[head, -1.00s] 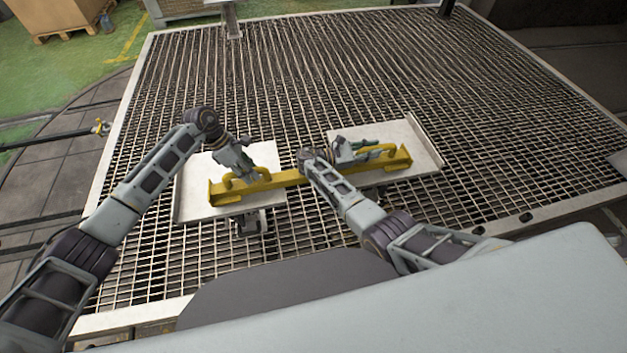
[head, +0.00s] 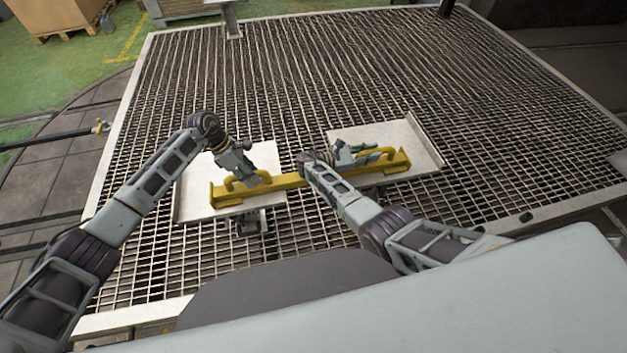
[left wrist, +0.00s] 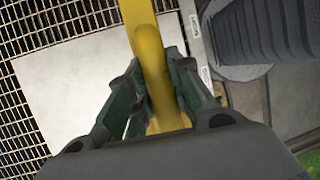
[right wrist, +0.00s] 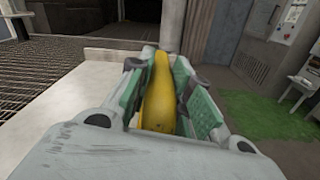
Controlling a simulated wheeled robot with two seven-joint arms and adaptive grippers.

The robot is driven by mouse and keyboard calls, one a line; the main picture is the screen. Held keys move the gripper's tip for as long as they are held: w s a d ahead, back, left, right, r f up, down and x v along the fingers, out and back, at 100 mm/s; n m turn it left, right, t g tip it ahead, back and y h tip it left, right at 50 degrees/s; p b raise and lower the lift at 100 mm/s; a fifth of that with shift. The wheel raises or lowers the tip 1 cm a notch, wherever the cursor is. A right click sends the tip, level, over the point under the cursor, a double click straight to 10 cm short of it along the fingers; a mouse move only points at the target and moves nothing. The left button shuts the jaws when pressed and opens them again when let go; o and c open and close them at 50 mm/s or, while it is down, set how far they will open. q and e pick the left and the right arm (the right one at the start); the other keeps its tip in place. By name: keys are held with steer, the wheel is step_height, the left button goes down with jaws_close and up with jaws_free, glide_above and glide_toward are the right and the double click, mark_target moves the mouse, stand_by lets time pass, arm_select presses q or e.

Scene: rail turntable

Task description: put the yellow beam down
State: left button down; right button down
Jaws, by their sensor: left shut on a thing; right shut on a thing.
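The yellow beam (head: 290,182) lies level across two pale plates, its left part over the left plate (head: 190,205) and its right part over the right plate (head: 405,132). I cannot tell whether its underside touches them. My left gripper (head: 262,177) is shut on the beam's left handle; the left wrist view shows the yellow bar (left wrist: 152,60) between the fingers (left wrist: 155,95). My right gripper (head: 368,152) is shut on the right handle; the right wrist view shows yellow (right wrist: 158,105) between the green-padded fingers (right wrist: 165,90). My right forearm hides part of the beam's middle.
The plates stand over a wide metal grating (head: 300,70) with a gap between them. The right plate has a raised lip on its right side. A post (head: 232,22) stands at the back edge. The grating behind the plates is clear.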

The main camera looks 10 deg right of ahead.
arm_select(q)
steer(key=c, duration=1.6)
jaws_free()
steer(key=shift+f, duration=0.15)
arm_select(e)
steer(key=c, duration=1.6)
jaws_free()
steer(key=shift+f, duration=0.2)
steer(key=shift+c, duration=0.2)
arm_select(q)
steer(key=o, duration=0.3)
arm_select(e)
steer(key=o, duration=0.3)
steer(key=shift+o, duration=0.2)
steer(key=shift+r, duration=0.1)
arm_select(q)
steer(key=shift+v, duration=6)
arm_select(e)
steer(key=shift+a, duration=0.1)
steer(key=shift+a, duration=3.6)
